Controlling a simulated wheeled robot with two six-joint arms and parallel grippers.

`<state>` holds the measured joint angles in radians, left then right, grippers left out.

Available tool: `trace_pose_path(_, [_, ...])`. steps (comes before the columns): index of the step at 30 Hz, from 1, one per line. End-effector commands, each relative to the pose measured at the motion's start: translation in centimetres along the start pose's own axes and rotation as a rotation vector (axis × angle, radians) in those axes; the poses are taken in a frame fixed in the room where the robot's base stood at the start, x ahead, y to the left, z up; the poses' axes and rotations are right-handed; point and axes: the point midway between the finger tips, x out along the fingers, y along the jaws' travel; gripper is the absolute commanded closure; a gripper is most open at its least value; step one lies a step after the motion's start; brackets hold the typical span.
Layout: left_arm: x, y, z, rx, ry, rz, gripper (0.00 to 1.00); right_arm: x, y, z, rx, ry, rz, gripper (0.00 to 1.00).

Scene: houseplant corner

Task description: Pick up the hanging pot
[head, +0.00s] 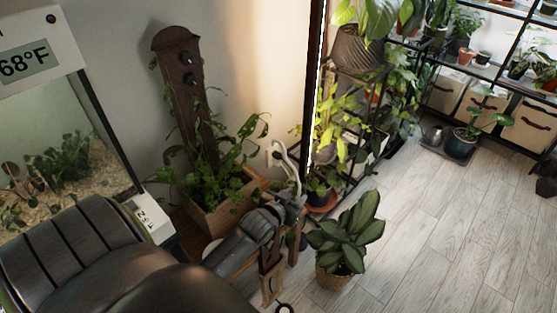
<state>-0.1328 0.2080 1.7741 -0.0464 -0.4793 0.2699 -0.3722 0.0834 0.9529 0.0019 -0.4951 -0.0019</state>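A brown ribbed pot (357,50) with broad green leaves is high at the top centre, in front of the shelving. It looks like the hanging pot, but its support cannot be made out. My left gripper (284,258) is at lower centre, its two brown fingers spread apart with nothing visible between them. It is well below and left of the ribbed pot, and apart from it. My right gripper is not in view.
A leafy plant in a woven pot (334,279) stands on the floor just right of my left gripper. A wooden planter (226,211) and a glass tank (70,140) are left. A pale curved hook (286,160) rises behind the gripper. The wooden floor (450,230) at right is clear.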

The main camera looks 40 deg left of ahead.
Motion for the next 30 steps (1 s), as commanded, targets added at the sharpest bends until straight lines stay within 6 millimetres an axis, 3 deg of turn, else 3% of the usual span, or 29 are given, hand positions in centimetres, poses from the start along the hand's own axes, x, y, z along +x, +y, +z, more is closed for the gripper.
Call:
trace_pose_path(7, [3.6,0.3,-0.2,0.001,0.000,0.000,0.65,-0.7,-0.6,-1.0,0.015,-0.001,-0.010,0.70])
trace_pose_path(17, [4.2,0.3,-0.3,0.000,0.000,0.001,0.65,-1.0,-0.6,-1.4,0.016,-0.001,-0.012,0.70])
trace_pose_path(25, [4.2,0.3,-0.3,0.000,0.000,0.001,0.98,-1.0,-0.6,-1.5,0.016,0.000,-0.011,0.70])
trace_pose_path(30, [4.2,0.3,-0.3,0.000,0.000,0.001,1.00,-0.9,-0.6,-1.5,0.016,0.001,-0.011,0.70])
